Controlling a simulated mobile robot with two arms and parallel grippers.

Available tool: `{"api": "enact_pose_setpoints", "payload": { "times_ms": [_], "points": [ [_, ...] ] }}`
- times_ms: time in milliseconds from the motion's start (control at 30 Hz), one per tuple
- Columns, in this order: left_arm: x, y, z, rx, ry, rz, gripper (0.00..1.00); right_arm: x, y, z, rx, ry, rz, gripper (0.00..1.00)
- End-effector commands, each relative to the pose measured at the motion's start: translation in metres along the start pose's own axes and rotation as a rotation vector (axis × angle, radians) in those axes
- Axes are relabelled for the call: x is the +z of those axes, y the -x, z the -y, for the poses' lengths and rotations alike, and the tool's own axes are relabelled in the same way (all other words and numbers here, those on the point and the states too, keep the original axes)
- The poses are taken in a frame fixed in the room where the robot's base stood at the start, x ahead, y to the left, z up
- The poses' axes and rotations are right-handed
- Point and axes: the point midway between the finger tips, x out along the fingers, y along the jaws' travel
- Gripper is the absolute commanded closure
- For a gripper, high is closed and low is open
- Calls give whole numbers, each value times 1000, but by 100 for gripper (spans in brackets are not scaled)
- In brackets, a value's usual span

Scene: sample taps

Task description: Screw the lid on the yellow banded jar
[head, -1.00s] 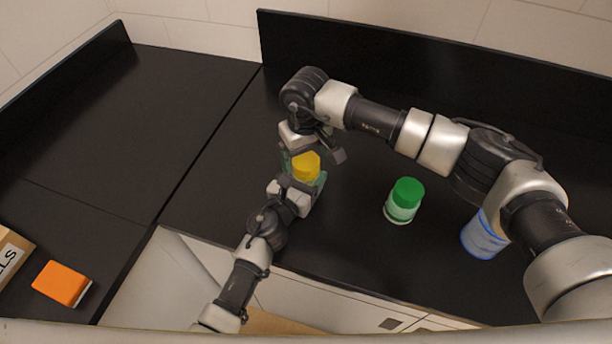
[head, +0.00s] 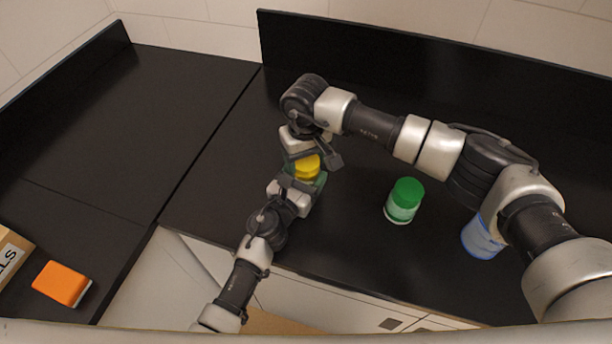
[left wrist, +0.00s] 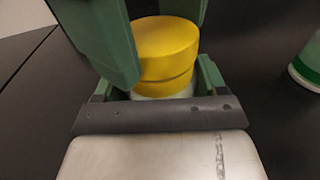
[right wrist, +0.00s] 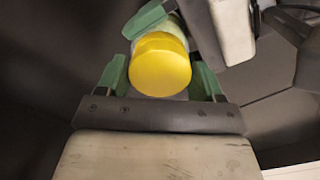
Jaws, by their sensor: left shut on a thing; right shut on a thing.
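The yellow lid (head: 308,160) sits on top of the yellow banded jar (left wrist: 168,87). In the left wrist view the lid (left wrist: 167,40) looks level, with a thin dark seam between it and the band. My left gripper (head: 304,182) is shut around the jar's body from the near side. My right gripper (head: 303,157) comes from above and is shut on the lid. The right wrist view shows the lid's round top (right wrist: 160,72) between its green fingers. Most of the jar's pale body is hidden by the fingers.
A green-lidded jar (head: 404,201) stands to the right on the black counter. A blue-marked jar (head: 481,238) is partly behind my right arm. An orange block (head: 62,284) and a labelled box (head: 13,256) lie at the far left. The left counter is mostly clear.

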Motion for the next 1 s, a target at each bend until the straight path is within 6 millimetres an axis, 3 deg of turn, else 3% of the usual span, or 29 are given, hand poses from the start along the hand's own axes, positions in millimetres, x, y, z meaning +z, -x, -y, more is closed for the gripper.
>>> {"api": "enact_pose_setpoints", "payload": {
  "times_ms": [167,1000],
  "points": [
    [0,0,0,1,0,1,94,0,1,-1,2,-312,-1,62],
    [0,0,0,0,0,1,94,-1,-1,0,-1,-2291,-1,62]
  ]
}}
